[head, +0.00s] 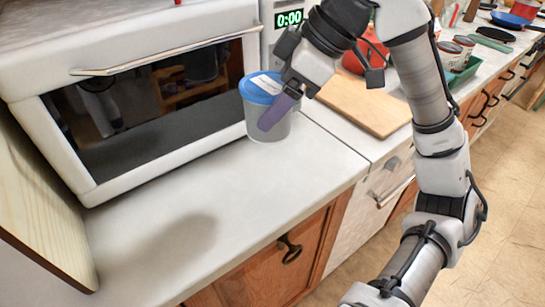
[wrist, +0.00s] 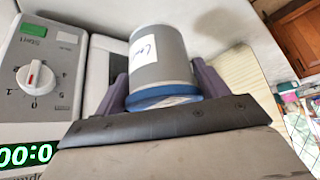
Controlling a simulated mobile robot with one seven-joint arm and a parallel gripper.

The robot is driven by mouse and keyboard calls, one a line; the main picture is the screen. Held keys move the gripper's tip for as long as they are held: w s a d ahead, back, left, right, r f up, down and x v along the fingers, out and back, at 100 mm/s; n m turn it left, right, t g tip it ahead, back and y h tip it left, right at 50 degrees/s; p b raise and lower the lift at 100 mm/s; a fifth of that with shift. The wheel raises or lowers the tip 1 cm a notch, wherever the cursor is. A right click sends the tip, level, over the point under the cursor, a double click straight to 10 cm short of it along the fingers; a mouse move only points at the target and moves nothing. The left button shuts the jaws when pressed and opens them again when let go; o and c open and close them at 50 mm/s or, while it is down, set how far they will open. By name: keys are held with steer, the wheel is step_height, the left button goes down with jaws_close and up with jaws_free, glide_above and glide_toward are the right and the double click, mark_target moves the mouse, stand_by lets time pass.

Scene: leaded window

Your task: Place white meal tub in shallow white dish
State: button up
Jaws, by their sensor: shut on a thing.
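The meal tub (head: 262,118) is a pale grey-white cylinder with a blue lid and a white label. It is upright at the microwave's right front corner, over the counter. I cannot tell whether it touches the counter. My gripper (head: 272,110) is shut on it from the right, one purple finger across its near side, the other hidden. In the wrist view the tub (wrist: 160,58) sits between both purple fingers of my gripper (wrist: 163,85), its blue lid towards the palm edge. I cannot make out a shallow white dish in either view.
A white microwave (head: 165,100) stands at the left behind the counter (head: 240,205), whose front stretch is clear. A wooden board (head: 365,103) lies to the right of the tub. A wooden panel (head: 40,200) stands at the far left. Jars (head: 452,55) crowd the far counter.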

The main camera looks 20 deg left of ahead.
step_height(320, 180, down, 12)
steer(key=shift+f, duration=0.1)
stand_by(0.4)
steer(key=shift+f+b, duration=0.1)
steer(key=shift+b, duration=0.2)
steer(key=o, duration=1.4)
steer(key=shift+o, duration=0.2)
